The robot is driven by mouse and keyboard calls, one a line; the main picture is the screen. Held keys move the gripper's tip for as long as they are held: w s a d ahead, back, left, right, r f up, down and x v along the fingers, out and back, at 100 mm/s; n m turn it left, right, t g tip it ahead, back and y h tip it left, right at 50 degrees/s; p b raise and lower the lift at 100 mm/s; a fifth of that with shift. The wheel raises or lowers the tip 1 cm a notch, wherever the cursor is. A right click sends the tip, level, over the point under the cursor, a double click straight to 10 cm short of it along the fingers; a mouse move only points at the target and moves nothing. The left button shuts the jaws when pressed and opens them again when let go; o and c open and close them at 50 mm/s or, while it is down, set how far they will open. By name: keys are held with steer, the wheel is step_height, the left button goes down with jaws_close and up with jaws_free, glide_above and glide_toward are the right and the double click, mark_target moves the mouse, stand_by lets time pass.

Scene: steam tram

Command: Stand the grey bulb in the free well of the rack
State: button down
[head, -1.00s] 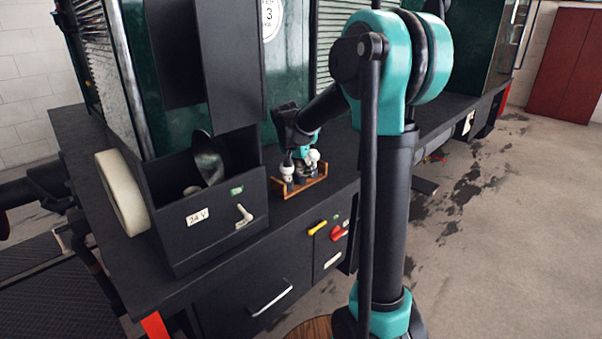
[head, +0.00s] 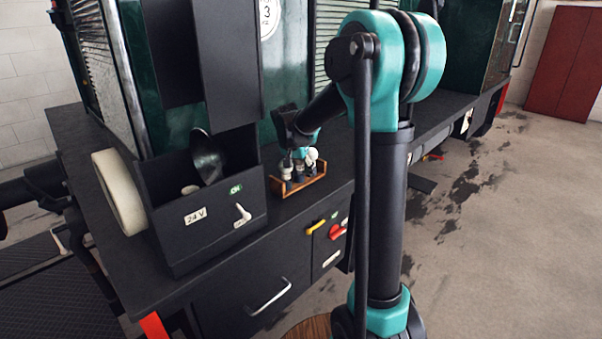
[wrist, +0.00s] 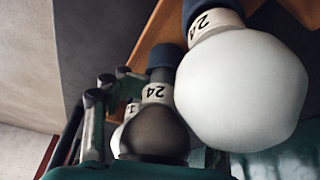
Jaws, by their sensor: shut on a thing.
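The grey bulb (wrist: 155,135) has dark smoky glass, a white collar marked 24 and a navy base. My gripper (head: 299,152) is shut on it, low over the rack. In the wrist view a dark, jointed finger (wrist: 95,125) shows beside the bulb. The small wooden rack (head: 305,188) stands on the dark bench; its orange-brown wood also shows at the top of the wrist view (wrist: 170,28). The grey bulb's base points toward the rack. I cannot tell whether it is inside the well. The head view shows the bulb only unclearly between its neighbours.
A large white bulb (wrist: 240,90) marked 24 stands close beside the grey bulb. Another white bulb (wrist: 122,135) is partly hidden behind it. A black box labelled 24 V (head: 195,216) stands left of the rack. Yellow and red handles (head: 337,231) sit on the bench front below.

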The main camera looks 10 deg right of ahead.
steer(key=shift+d+f, duration=0.15)
steer(key=shift+f, duration=0.4)
jaws_free()
stand_by(0.5)
steer(key=shift+w, duration=0.1)
steer(key=shift+r, duration=3)
steer(key=shift+d, duration=0.1)
